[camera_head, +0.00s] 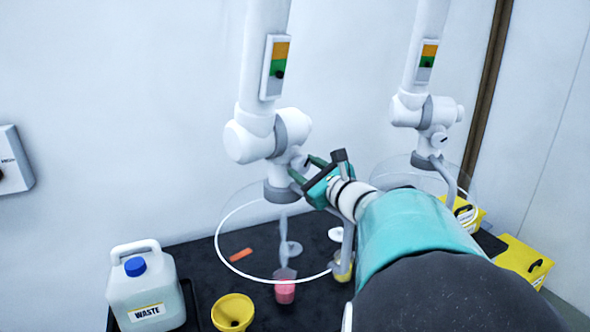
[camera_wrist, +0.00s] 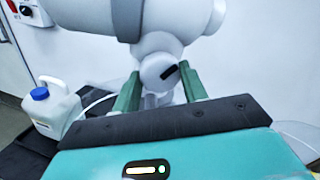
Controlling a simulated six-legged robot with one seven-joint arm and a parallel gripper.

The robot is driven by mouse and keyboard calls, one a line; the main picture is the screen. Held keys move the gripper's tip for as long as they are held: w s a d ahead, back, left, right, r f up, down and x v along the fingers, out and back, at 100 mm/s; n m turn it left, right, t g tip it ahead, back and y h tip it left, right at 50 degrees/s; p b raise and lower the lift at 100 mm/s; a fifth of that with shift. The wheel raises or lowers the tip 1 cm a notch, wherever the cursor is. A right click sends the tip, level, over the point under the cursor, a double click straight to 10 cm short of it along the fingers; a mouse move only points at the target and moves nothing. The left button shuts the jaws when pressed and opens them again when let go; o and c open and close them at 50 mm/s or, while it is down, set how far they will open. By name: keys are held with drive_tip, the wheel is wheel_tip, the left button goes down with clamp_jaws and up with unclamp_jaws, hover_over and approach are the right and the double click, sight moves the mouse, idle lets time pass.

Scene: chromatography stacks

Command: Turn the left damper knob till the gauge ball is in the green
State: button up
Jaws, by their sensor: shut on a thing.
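The left damper knob (camera_wrist: 158,74) is a white round knob with a dark mark, on the joint of the left extraction arm (camera_head: 262,135). My gripper (camera_head: 303,168) is shut on this knob, with one green finger on each side of it in the wrist view (camera_wrist: 160,88). In the head view my gripper partly hides the knob. The left gauge (camera_head: 274,68) on the arm's tube has an orange band above a green band and a pale part below. Its dark ball (camera_head: 279,74) sits low in the green, near the green's lower edge.
A second extraction arm with its own gauge (camera_head: 427,58) stands at the right. Below the left arm's clear hood (camera_head: 222,225), the dark bench holds a waste jug (camera_head: 145,285), a yellow funnel (camera_head: 232,312) and a pink beaker (camera_head: 285,292). Yellow bins (camera_head: 522,260) stand at right.

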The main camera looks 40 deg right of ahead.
drive_tip(key=o, duration=0.9)
drive_tip(key=shift+o, duration=0.2)
drive_tip(key=s+a, duration=0.1)
drive_tip(key=s, duration=1.2)
drive_tip(key=shift+s+f, duration=0.3)
drive_tip(key=shift+s, duration=0.1)
drive_tip(key=shift+a, duration=0.15)
